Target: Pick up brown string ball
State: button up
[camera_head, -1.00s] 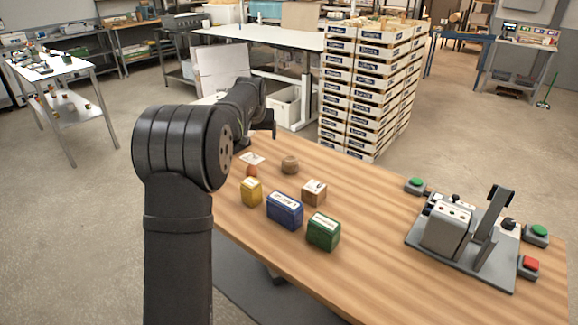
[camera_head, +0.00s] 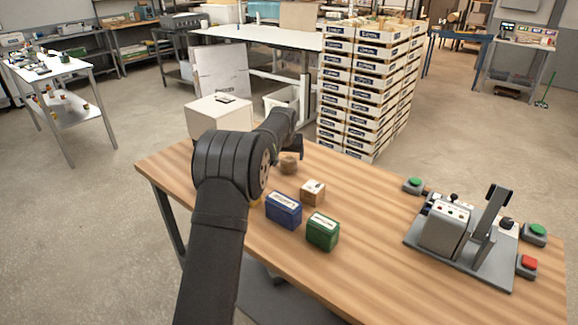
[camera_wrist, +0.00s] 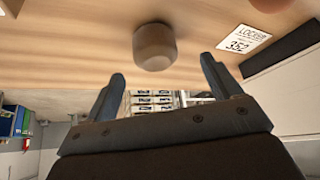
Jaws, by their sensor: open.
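The brown string ball (camera_head: 289,165) sits on the wooden table in the head view, just below my gripper (camera_head: 298,150). In the wrist view the ball (camera_wrist: 155,47) is a rounded brown shape on the table, ahead of and between the two fingertips of my gripper (camera_wrist: 160,78). The fingers are apart with nothing between them. The ball appears clear of both fingers.
On the table (camera_head: 370,225) stand a small cardboard box (camera_head: 313,193), a blue box (camera_head: 284,210) and a green box (camera_head: 322,232). A lever device (camera_head: 452,235) with buttons is at the right. A white label (camera_wrist: 244,40) reading 352 lies near the ball.

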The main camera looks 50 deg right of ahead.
aim_at(289, 161)
jog(key=shift+s+x, duration=0.15)
jog(key=shift+x, duration=1.25)
jog(key=shift+s+x, duration=0.2)
jog(key=shift+x, duration=1.2)
jog(key=shift+d, duration=0.1)
jog(key=shift+c, duration=0.2)
jog(key=c, duration=1.1)
